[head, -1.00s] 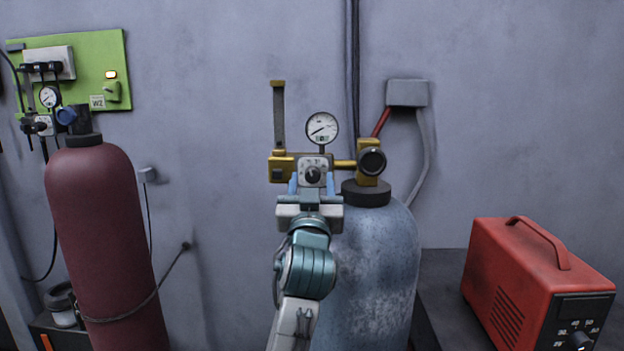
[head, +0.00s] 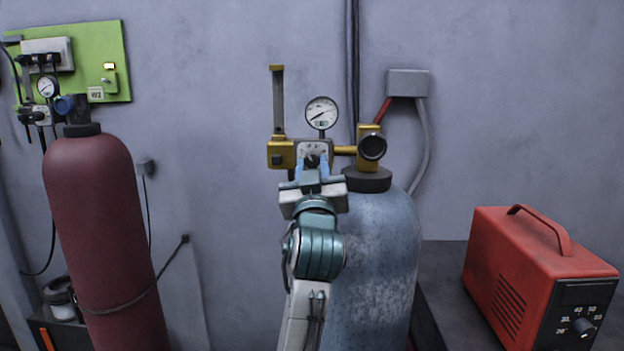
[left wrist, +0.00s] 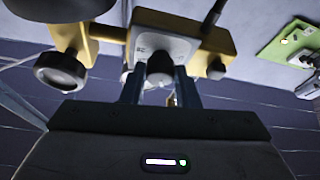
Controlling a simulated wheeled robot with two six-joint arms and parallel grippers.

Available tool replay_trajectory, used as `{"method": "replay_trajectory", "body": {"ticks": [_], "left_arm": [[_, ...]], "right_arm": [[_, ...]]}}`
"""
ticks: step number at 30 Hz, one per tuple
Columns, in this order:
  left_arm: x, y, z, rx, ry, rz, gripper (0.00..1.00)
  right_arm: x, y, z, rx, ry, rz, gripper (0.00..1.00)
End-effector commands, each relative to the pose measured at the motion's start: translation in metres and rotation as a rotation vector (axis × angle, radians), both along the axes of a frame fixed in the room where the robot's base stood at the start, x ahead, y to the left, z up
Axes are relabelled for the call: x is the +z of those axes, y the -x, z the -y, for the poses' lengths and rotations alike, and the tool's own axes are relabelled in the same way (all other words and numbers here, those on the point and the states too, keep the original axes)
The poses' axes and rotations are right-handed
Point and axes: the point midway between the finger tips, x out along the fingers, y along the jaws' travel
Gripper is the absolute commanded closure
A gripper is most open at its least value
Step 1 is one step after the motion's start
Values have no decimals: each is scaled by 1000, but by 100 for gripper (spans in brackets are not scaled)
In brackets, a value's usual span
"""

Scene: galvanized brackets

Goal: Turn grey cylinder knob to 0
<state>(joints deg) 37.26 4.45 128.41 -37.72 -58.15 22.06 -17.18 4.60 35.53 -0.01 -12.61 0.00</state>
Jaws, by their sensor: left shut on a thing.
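The grey cylinder (head: 380,245) stands in the middle with a brass regulator (head: 282,153) on top. The regulator's small dark knob (head: 312,160) sits on a pale dial plate, below a round white gauge (head: 321,112). My left gripper (head: 312,168) comes from below and is shut on this knob, one blue finger on each side. The knob also shows between the fingers in the left wrist view (left wrist: 160,66). The gripper hides part of the knob and plate; the marks are too small to read. My right gripper is not in view.
A dark red cylinder (head: 98,220) with its own regulator stands at left, near a green wall panel (head: 112,60). A red machine (head: 535,275) sits at right. A black round valve handle (head: 372,146) is close to the right of the knob.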

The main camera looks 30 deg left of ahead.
Motion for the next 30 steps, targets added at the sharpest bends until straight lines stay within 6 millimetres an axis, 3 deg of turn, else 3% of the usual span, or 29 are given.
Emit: {"method": "replay_trajectory", "body": {"ticks": [1,12,30], "left_arm": [[-6,0,1,-1,33,23,95],[-4,-2,4,-2,327,203,95],[4,-4,7,-1,802,492,95]], "right_arm": [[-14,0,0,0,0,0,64],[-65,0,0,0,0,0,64],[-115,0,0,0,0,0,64]]}}
